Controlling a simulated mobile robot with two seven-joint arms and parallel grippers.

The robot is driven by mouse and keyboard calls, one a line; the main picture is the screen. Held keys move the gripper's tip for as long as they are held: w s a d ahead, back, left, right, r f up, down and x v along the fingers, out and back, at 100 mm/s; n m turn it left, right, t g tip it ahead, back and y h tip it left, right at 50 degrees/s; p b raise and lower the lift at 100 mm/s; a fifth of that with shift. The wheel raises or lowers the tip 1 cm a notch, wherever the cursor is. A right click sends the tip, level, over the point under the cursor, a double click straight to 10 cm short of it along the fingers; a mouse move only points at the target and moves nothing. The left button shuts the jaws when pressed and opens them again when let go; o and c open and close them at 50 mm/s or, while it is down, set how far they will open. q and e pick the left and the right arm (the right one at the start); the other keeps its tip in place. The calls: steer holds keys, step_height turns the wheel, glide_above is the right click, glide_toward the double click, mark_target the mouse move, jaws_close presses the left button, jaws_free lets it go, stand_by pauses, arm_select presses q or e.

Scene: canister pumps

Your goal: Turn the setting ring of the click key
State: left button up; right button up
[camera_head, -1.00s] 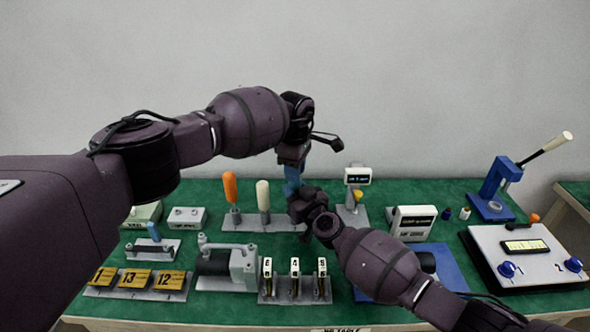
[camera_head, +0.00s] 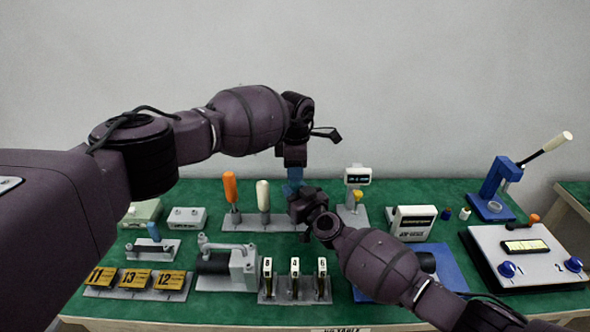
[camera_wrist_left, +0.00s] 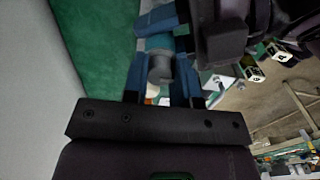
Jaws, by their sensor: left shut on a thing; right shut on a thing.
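My left gripper (camera_head: 293,184) points down at the back middle of the table, above my right gripper (camera_head: 297,208). In the left wrist view, the blue fingers of my left gripper (camera_wrist_left: 162,80) are shut around a grey round part (camera_wrist_left: 160,67), which looks like the setting ring of the click key. My right gripper's blue fingers (camera_wrist_left: 160,22) are close by, shut on the same tool as far as I can tell. Most of the click key is hidden by the grippers in the head view.
A grey stand with an orange handle (camera_head: 230,187) and a white handle (camera_head: 263,196) is just left of the grippers. A small display unit (camera_head: 357,175) stands close on the right. Numbered blocks (camera_head: 295,280) stand in front. Green table is bare behind the stand.

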arm_select(q)
steer(key=o, duration=0.9)
steer(key=shift+o, duration=0.2)
steer(key=shift+r, duration=0.1)
step_height(320, 180, up, 12)
arm_select(e)
steer(key=o, duration=1.1)
steer(key=shift+c, duration=0.2)
steer(key=shift+s+d, duration=0.1)
